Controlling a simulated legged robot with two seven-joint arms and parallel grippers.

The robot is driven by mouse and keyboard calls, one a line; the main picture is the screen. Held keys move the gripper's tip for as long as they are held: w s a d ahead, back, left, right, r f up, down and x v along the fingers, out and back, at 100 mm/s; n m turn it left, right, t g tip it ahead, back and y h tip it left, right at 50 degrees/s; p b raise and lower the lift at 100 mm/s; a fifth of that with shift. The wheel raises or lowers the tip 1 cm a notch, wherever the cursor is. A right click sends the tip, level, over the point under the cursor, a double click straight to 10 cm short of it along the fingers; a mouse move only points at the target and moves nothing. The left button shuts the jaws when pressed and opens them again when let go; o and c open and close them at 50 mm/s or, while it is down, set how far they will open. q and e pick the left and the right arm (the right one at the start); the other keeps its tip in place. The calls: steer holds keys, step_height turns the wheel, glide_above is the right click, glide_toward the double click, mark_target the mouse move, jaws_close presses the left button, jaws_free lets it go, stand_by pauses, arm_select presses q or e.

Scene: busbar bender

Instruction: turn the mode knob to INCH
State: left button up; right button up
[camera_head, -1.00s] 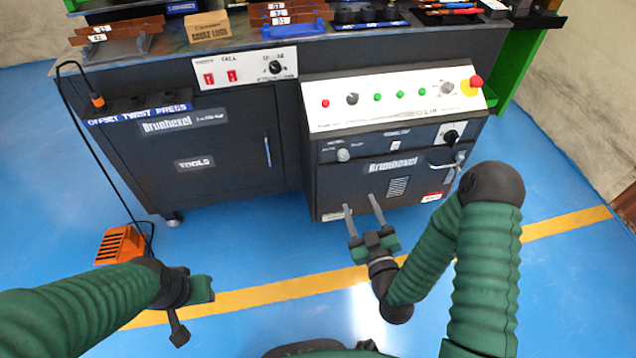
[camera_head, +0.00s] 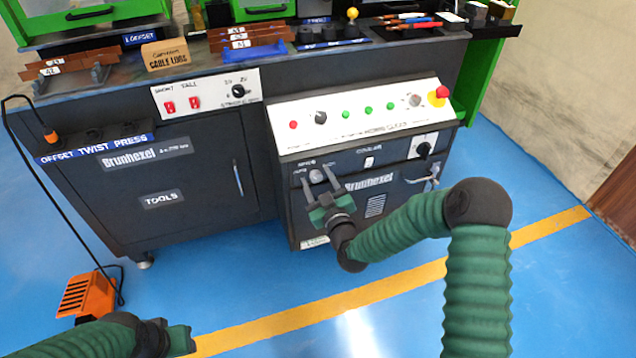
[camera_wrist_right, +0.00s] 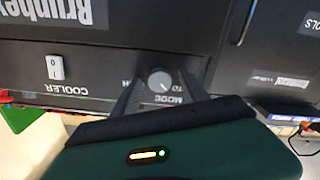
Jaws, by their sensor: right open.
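The mode knob (camera_head: 316,175) is a small round grey knob on the dark front panel of the cabinet. In the right wrist view the knob (camera_wrist_right: 160,82) shows between my fingers, upside down, with the word MODE beside it. Its light pointer mark and full lettering are too small to read surely. My right gripper (camera_head: 318,178) is open, one finger on each side of the knob. In the wrist view the right gripper (camera_wrist_right: 160,88) shows a gap between each finger and the knob; contact cannot be told. My left gripper (camera_head: 180,340) is partly cut off at the lower edge.
Above is a sloped white panel (camera_head: 365,113) with coloured buttons and a red emergency stop (camera_head: 438,95). A cooler switch (camera_head: 369,161) and a black rotary switch (camera_head: 424,150) sit right of the knob. An orange foot pedal (camera_head: 88,295) stands on the floor at left.

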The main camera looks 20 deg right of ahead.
jaws_close()
steer(key=shift+m, duration=0.3)
steer(key=m+p, duration=0.2)
steer(key=shift+r+m, duration=0.1)
steer(key=shift+m, duration=0.2)
steer(key=m+p, duration=0.3)
steer(key=m, duration=0.2)
steer(key=shift+d, duration=0.1)
steer(key=m+p, duration=0.2)
steer(key=m, duration=0.3)
steer(key=shift+m, duration=0.4)
steer(key=shift+d+f+m+p, duration=0.1)
steer(key=shift+m+p, duration=0.15)
steer(key=shift+m, duration=0.4)
steer(key=shift+a+f+m+p, duration=0.15)
steer(key=shift+m+p, duration=0.15)
steer(key=shift+m, duration=0.3)
steer(key=shift+d+f+m+p, duration=0.15)
steer(key=shift+m+p, duration=0.1)
steer(key=shift+m, duration=0.4)
